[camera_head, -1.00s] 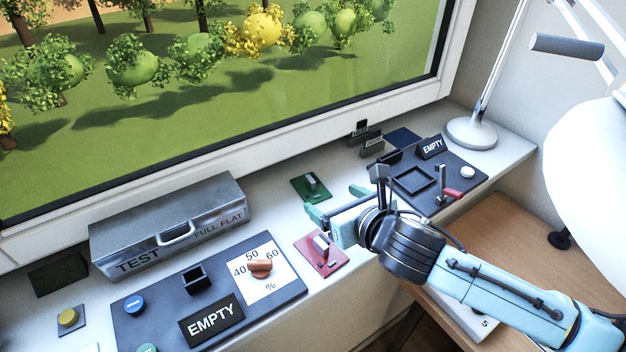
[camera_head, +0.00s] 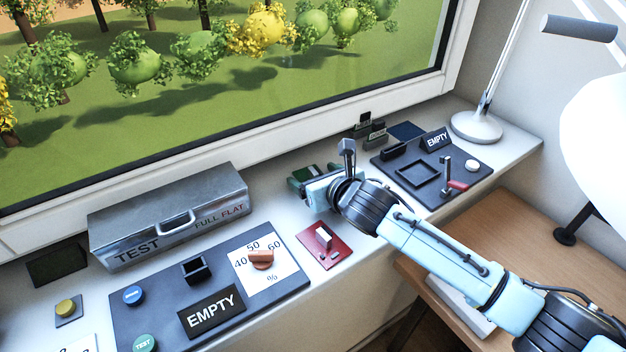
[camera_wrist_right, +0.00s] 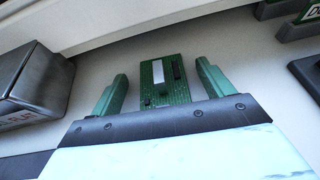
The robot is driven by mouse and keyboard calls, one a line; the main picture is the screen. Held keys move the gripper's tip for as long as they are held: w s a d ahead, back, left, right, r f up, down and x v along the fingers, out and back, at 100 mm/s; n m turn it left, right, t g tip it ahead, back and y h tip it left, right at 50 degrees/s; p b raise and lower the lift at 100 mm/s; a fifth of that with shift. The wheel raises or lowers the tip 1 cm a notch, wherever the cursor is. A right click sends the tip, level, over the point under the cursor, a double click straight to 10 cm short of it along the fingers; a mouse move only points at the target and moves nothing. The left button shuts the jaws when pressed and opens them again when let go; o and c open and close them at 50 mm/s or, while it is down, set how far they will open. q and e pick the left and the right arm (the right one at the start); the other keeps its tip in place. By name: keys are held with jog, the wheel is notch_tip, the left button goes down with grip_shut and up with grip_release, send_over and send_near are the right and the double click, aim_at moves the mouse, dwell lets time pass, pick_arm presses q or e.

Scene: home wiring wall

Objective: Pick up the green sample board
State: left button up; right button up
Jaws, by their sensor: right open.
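The green sample board (camera_wrist_right: 183,92) lies flat on the white sill, with a pale raised block and a small dark part on it. In the head view the board (camera_head: 306,171) is largely hidden behind my right gripper (camera_head: 300,187). In the right wrist view my right gripper (camera_wrist_right: 160,82) is open, with one green finger on each side of the board. There is a gap between each finger and the board, and nothing is held. My left gripper is not in view.
A red board (camera_head: 325,246) lies just in front of my right gripper. A grey metal TEST box (camera_head: 170,218) and a dark panel (camera_head: 140,310) are to the left. Another dark panel (camera_head: 470,184) and a lamp base (camera_head: 476,127) are to the right.

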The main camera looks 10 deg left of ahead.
jog(key=shift+w, duration=0.1)
jog(key=c, duration=1.1)
